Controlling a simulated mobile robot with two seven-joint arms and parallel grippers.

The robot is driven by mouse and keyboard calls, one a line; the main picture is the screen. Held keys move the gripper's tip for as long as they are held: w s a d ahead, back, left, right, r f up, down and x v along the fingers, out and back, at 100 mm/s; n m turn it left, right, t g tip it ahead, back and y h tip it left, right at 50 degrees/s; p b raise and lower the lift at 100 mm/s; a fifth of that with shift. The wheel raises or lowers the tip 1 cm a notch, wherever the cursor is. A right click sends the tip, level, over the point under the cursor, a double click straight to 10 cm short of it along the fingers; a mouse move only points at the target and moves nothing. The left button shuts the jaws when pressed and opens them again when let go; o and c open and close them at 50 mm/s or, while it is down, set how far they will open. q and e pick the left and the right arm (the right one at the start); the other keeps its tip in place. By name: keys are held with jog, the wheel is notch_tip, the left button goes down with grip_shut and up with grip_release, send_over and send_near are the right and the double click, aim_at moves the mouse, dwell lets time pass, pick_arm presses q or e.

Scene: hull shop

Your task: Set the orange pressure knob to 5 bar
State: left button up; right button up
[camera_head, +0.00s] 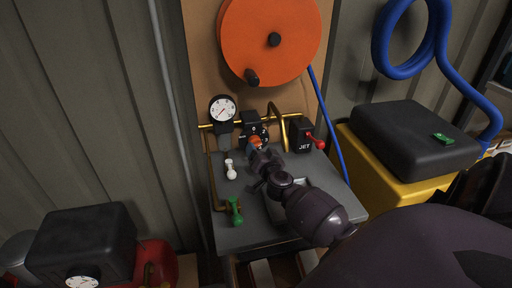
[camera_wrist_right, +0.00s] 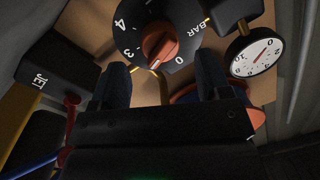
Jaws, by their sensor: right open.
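The orange pressure knob (camera_wrist_right: 160,45) sits on a round black dial (camera_wrist_right: 188,22) marked 0, 3, 4 and BAR in the right wrist view. A pale mark shows on the knob, but I cannot tell surely which number it points to. In the head view the knob (camera_head: 256,143) is small and partly hidden by my right gripper (camera_head: 258,156). In the wrist view my right gripper (camera_wrist_right: 162,80) is open, its dark fingers spread wider than the knob. The knob shows beyond the gap between them, and nothing is held. My left gripper is not in view.
A white gauge (camera_head: 222,109) stands left of the knob. The black JET box (camera_head: 301,136) with a red lever (camera_head: 318,143) stands right. White (camera_head: 230,169) and green (camera_head: 235,210) valves lie lower left. An orange reel (camera_head: 270,38) hangs above; brass pipes run close by.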

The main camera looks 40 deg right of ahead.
aim_at(257, 147)
jog(key=shift+x, duration=1.2)
jog(key=shift+w+d+f+b, duration=0.1)
jog(key=shift+w+d+b, duration=0.05)
jog(key=shift+w+b, duration=0.15)
jog(key=shift+w+d, duration=0.15)
jog(key=shift+w, duration=0.15)
jog(key=c, duration=0.9)
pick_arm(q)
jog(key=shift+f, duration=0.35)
pick_arm(e)
jog(key=shift+c, duration=0.2)
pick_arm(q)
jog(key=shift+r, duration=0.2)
pick_arm(e)
jog(key=shift+m, duration=0.4)
jog(key=shift+m+p, duration=0.45)
jog(key=shift+m, duration=0.05)
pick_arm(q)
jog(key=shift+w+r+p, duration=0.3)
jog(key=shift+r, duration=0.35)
pick_arm(e)
jog(key=shift+m, duration=2.6)
